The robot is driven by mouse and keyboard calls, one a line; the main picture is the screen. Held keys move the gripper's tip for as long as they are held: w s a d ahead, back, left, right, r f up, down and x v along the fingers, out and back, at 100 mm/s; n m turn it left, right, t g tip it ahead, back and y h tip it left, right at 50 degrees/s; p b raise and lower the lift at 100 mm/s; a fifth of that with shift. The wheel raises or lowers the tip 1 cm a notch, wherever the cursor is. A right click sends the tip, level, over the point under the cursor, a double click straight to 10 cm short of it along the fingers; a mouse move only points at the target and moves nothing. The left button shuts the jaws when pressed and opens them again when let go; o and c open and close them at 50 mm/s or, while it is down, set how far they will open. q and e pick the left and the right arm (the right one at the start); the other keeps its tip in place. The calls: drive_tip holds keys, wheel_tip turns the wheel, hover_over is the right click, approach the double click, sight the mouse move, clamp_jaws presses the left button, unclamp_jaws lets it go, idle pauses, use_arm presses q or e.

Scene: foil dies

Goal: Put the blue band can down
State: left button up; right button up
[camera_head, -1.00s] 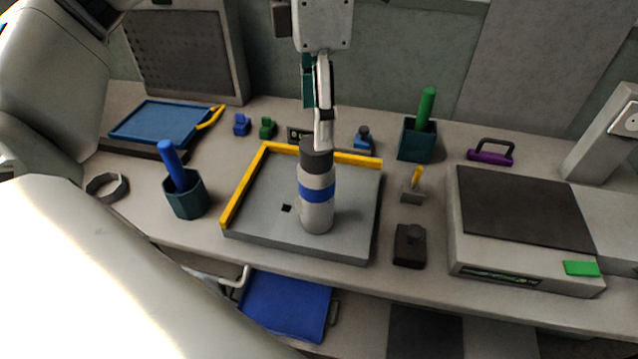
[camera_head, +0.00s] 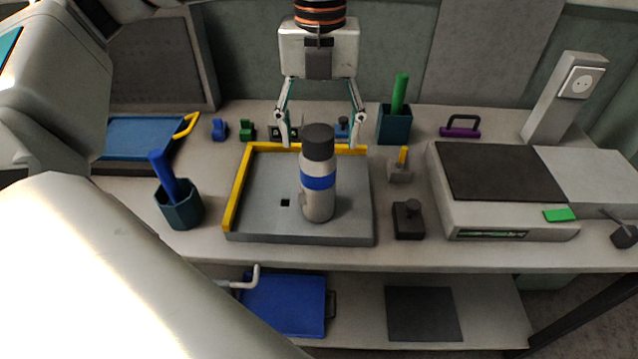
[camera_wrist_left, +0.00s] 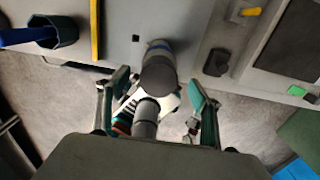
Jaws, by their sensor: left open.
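The blue band can (camera_head: 319,196) is grey with a dark cap and a blue band. It stands upright on the grey plate (camera_head: 262,222) with yellow edges along its left and back sides. My left gripper (camera_head: 322,143) is open and empty, behind and above the can in the head view, with its fingers spread wide. In the left wrist view the can (camera_wrist_left: 158,68) shows cap-first beyond the gap between the open fingers (camera_wrist_left: 160,95), apart from them. My right gripper is not in view.
A teal holder with a blue stick (camera_head: 181,211) stands left of the plate. A dark weight (camera_head: 408,220) and a small yellow-handled block (camera_head: 400,172) stand to its right, then a scale (camera_head: 510,222). A teal box with a green stick (camera_head: 394,126) stands behind.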

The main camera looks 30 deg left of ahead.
sight(318, 156)
use_arm(q)
drive_tip(key=f, duration=0.5)
drive_tip(key=shift+a+f, duration=0.15)
drive_tip(key=shift+a, duration=0.1)
drive_tip(key=shift+w+f, duration=0.1)
drive_tip(key=shift+f, duration=0.2)
drive_tip(key=shift+c, duration=0.8)
drive_tip(key=c, duration=1.6)
drive_tip(key=shift+r, duration=0.1)
